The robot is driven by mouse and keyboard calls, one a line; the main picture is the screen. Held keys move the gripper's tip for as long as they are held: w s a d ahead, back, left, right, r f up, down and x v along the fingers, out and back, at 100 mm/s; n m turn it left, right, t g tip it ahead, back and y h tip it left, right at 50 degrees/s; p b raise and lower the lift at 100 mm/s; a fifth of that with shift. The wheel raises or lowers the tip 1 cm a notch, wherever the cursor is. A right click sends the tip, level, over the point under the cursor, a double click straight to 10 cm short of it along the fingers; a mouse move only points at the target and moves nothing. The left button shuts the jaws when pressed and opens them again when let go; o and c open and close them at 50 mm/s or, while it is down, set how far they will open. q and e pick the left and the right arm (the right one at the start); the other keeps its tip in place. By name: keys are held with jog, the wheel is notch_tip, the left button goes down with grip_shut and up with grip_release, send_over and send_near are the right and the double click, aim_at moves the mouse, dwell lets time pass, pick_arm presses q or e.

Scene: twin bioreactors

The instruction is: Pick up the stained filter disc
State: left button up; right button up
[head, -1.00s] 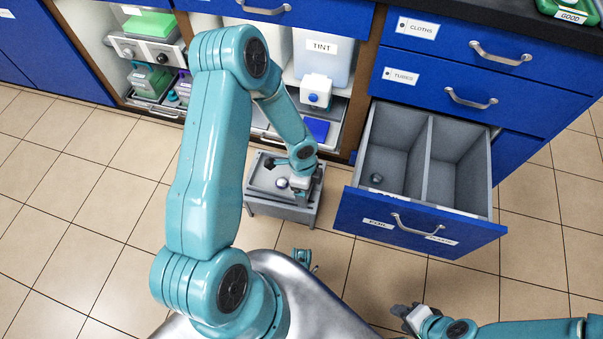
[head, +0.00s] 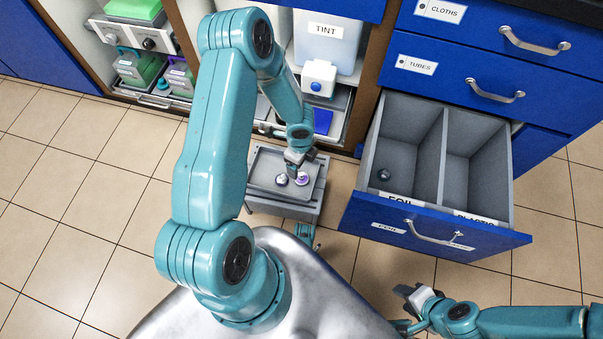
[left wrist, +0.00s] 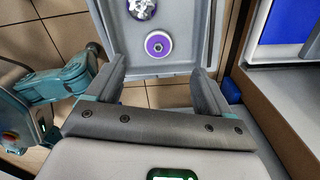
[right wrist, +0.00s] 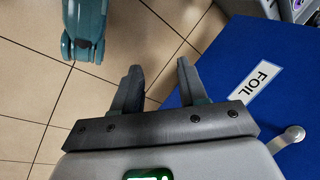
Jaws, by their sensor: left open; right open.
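The stained filter disc is a white ring with a purple middle (left wrist: 158,45), lying flat on a grey tray (left wrist: 179,66). It also shows in the head view as a small purple and white spot (head: 303,179). My left gripper (left wrist: 160,70) is open and empty, its two fingers apart just on the near side of the disc. In the head view my left gripper (head: 295,162) hangs over the tray's back part, beside the disc. My right gripper (head: 408,292) is open and empty, in front of the open drawer; its fingers also show in the right wrist view (right wrist: 159,66).
A crumpled silver ball (head: 281,179) lies left of the disc on the tray. The open blue drawer (head: 430,235) stands to the right, with two compartments and a small grey object (head: 383,175) in the left one. Shelves with a TINT container (head: 325,45) stand behind.

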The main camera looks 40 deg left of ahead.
pick_arm(q)
notch_tip(320, 180, down, 4)
jog(key=shift+f+b, duration=0.1)
jog(key=shift+b, duration=0.55)
jog(key=f+b, duration=0.2)
jog(key=f, duration=0.1)
jog(key=f+b, duration=0.1)
jog(key=shift+s+d+f, duration=0.1)
jog(key=shift+d+f, duration=0.15)
jog(key=shift+d, duration=0.1)
jog(key=shift+f, duration=0.35)
pick_arm(e)
jog(key=shift+t, duration=0.3)
jog(key=f, duration=0.1)
jog(key=w+d+f, duration=0.1)
jog(key=f, duration=0.3)
jog(key=shift+w+d, duration=0.2)
pick_arm(q)
jog(key=c, duration=1.1)
